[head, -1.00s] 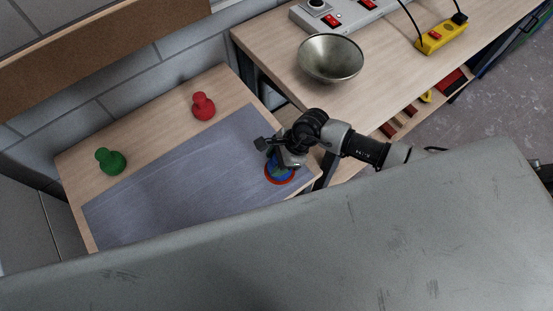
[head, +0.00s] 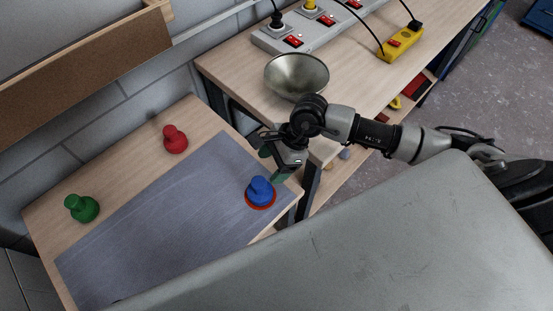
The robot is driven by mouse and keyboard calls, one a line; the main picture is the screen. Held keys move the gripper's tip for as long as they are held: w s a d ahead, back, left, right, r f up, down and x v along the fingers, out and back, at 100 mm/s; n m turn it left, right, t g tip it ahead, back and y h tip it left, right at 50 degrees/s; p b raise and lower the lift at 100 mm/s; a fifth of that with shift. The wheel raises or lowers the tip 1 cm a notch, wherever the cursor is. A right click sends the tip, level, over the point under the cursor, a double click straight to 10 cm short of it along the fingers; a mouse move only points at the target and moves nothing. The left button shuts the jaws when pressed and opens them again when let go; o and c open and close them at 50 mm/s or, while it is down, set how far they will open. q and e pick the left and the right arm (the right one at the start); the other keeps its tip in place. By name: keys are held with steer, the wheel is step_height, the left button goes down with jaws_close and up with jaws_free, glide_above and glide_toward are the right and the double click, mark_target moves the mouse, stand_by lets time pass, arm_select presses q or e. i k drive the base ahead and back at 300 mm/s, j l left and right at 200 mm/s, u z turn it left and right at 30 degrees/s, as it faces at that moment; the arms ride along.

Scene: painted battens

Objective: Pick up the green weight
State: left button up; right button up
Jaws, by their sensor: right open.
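The green weight (head: 82,208) stands at the left of the small wooden table, off the grey-blue mat (head: 150,232). A red weight (head: 175,140) stands at the table's back, also off the mat. A blue weight (head: 261,190) stands on a red ring (head: 261,205) near the mat's right end. My right gripper (head: 272,165) is open and empty, just behind and to the right of the blue weight, far from the green one. My left gripper is not in view.
A metal bowl (head: 296,76), a power strip (head: 318,32) and a yellow socket block (head: 402,43) sit on the higher bench (head: 350,75) at the right. A brick wall and a brown board (head: 85,70) stand behind the table. The mat's middle is clear.

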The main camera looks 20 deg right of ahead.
mark_target(85, 209)
steer(key=u, duration=1.1)
